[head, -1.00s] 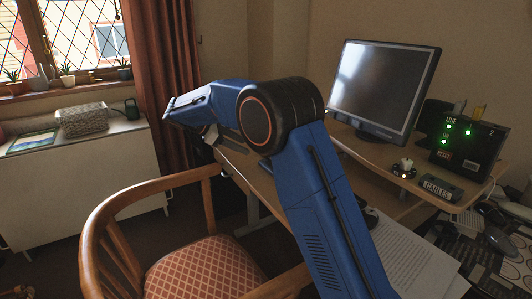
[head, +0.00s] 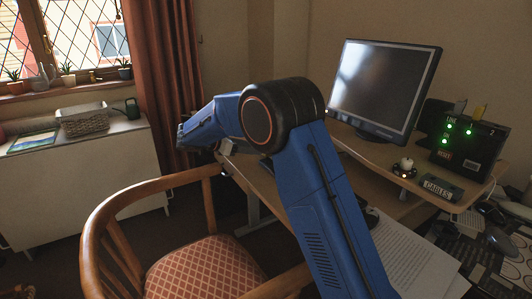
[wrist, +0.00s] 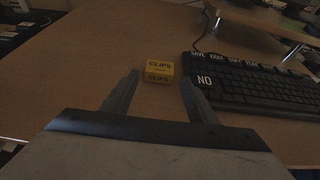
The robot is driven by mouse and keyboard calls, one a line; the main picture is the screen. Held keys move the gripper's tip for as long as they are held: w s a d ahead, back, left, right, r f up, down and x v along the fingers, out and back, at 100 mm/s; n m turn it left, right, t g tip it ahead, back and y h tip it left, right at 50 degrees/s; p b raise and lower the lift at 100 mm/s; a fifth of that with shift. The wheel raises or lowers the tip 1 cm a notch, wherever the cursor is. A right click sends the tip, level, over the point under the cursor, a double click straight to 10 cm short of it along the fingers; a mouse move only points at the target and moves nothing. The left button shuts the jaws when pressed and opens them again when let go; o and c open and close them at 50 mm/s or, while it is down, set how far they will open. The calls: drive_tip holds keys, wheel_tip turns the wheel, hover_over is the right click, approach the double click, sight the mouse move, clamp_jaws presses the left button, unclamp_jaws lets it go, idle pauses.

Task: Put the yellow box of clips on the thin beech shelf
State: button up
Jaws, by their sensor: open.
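The yellow box of clips (wrist: 159,72) sits on the wooden desk in the wrist view, with "CLIPS" printed on its faces. My gripper (wrist: 161,84) is open and empty, its two fingers either side of the box's near end in the picture. I cannot tell how far above the desk they are. In the head view the box is hidden behind my arm. A thin beech shelf (head: 462,202) is raised above the desk and carries a monitor (head: 384,88). Part of a raised shelf (wrist: 255,22) shows at the wrist view's upper right.
A black keyboard (wrist: 250,85) lies close right of the box. A metal shelf leg (wrist: 292,52) stands behind it. A small candle (head: 405,165), a "CABLES" block (head: 441,188) and a black lit device (head: 467,142) occupy the shelf. A wooden armchair (head: 190,262) stands before the desk.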

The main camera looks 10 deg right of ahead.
drive_tip(key=shift+x, duration=3.45)
drive_tip(key=c, duration=0.9)
drive_tip(key=shift+r, duration=0.1)
wheel_tip(320, 180, up, 10)
drive_tip(key=shift+f, duration=0.1)
